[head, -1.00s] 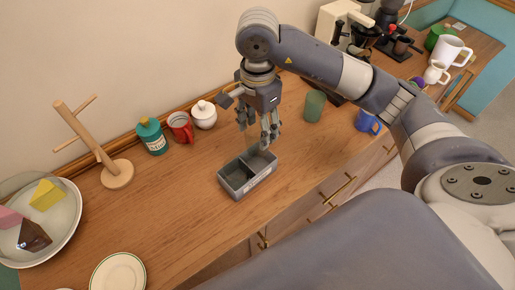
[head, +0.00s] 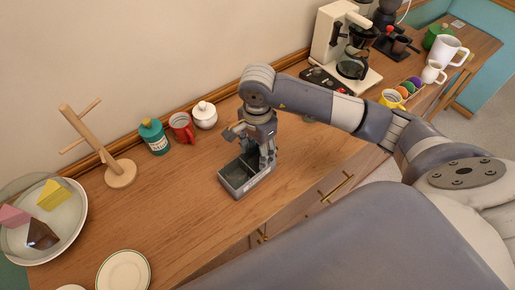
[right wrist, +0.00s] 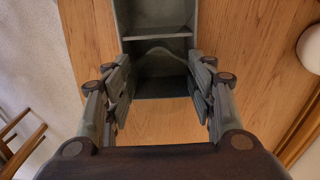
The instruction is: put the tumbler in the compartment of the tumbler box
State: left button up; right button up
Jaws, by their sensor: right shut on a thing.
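The tumbler box (head: 232,190) is a small grey open box with a divider and two compartments. It stands on the wooden counter and also shows in the right wrist view (right wrist: 157,35). My right gripper (head: 264,158) points down at the box's right, far end. In the right wrist view its fingers (right wrist: 160,88) stand apart on both sides of one compartment, shut on what looks like a clear tumbler (right wrist: 161,112). The glass is barely visible, with a faint curved outline against the box. I cannot tell how deep it sits. My left gripper is out of view.
A red mug (head: 182,127), teal bottle (head: 154,137) and white lidded pot (head: 204,115) stand behind the box. A wooden mug tree (head: 119,173) and plates (head: 124,272) are left. A coffee maker (head: 345,40) and yellow mug (head: 391,98) are right.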

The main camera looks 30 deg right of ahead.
jog(key=shift+f, duration=0.15)
jog(key=o, duration=1.5)
jog(key=shift+o, duration=0.2)
jog(key=shift+r, duration=0.25)
jog(key=shift+w+r, duration=0.1)
jog(key=shift+r, duration=0.25)
notch_tip(320, 180, up, 11)
jog(key=b, duration=0.3)
jog(key=shift+r, duration=0.1)
